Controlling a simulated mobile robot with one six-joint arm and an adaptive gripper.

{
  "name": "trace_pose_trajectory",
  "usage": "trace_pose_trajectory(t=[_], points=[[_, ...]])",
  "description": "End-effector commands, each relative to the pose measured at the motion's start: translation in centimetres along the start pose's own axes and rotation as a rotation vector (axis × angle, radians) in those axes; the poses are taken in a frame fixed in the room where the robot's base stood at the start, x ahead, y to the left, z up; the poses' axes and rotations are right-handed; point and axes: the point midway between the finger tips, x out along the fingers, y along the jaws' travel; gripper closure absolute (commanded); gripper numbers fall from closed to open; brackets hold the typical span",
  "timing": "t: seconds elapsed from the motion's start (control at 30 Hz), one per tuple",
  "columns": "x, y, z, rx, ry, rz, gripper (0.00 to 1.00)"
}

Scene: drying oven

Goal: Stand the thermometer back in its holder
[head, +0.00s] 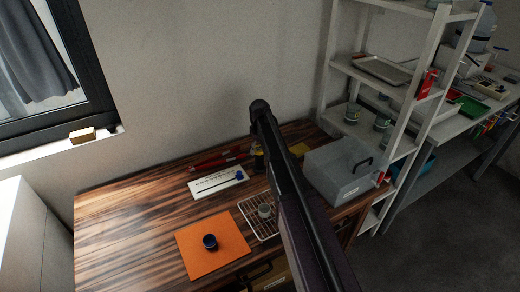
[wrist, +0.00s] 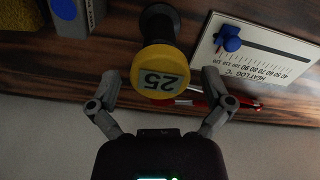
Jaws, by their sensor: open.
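A black-bodied piece with a yellow round face marked "25" (wrist: 158,75) is in the wrist view and looks like the thermometer. Its dark shaft runs away from the face to a black round end. My gripper (wrist: 159,88) is open, with one finger on each side of the yellow face; I cannot tell whether they touch it. In the head view my arm partly hides this piece (head: 258,160), towards the back of the wooden table. I cannot make out the holder for certain; a grey block with a blue round spot (wrist: 72,22) stands beside the piece.
A white heat-log board (head: 217,182) with a blue knob lies close by, and a red tool (head: 212,163) lies behind it. The wall is close behind.

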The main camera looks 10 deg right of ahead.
Motion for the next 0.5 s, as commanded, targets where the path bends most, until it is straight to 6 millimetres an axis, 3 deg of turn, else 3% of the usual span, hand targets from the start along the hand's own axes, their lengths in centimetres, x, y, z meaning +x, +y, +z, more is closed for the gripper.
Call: trace_pose_trajectory(t=[0.5], points=[[-4.7, 0.0, 0.0, 0.000, 0.000, 0.000, 0.00]])
